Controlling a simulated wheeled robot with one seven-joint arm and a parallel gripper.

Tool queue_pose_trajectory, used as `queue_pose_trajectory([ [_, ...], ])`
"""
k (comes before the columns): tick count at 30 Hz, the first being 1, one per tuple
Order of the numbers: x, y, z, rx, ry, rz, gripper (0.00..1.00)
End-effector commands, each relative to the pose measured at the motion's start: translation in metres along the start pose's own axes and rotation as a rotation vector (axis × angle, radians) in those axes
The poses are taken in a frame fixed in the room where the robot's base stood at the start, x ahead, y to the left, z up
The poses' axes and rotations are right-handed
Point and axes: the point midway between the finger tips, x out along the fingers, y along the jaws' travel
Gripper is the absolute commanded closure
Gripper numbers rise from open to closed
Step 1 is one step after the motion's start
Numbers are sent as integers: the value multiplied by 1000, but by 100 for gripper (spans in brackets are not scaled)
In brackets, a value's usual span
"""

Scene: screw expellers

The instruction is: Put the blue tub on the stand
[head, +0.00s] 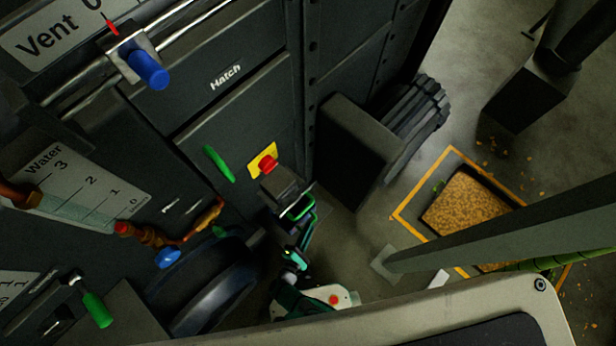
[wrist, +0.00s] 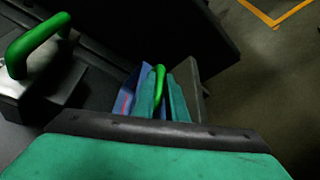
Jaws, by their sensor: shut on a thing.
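My gripper (head: 301,210) is in front of the machine, low and right of the Hatch panel. In the wrist view its teal fingers (wrist: 164,96) are shut on an upright green bar (wrist: 159,80). A blue surface with a small red mark shows behind and left of the fingers. It looks like the blue tub (wrist: 127,95), with the bar as its handle. The fingers and wrist hide most of it, and I cannot tell what is under it. I cannot make out the stand with certainty.
The machine has a red button (head: 267,164) and a green hatch handle (head: 218,163) close to my gripper. A dark box (head: 357,152) juts out on the right. Beyond it, a filled bin (head: 466,209) sits inside a yellow floor outline. A grey beam (head: 500,232) crosses the right side.

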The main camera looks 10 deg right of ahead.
Motion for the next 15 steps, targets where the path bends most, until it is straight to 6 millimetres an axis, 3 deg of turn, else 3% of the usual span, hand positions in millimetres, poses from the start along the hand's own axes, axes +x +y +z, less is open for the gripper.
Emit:
queue_pose_trajectory([
  [2,0,0,0,1,-1,0,100],
  [3,0,0,0,0,-1,0,79],
  [5,0,0,0,0,-1,0,66],
  [15,-1,0,0,0,1,1,66],
])
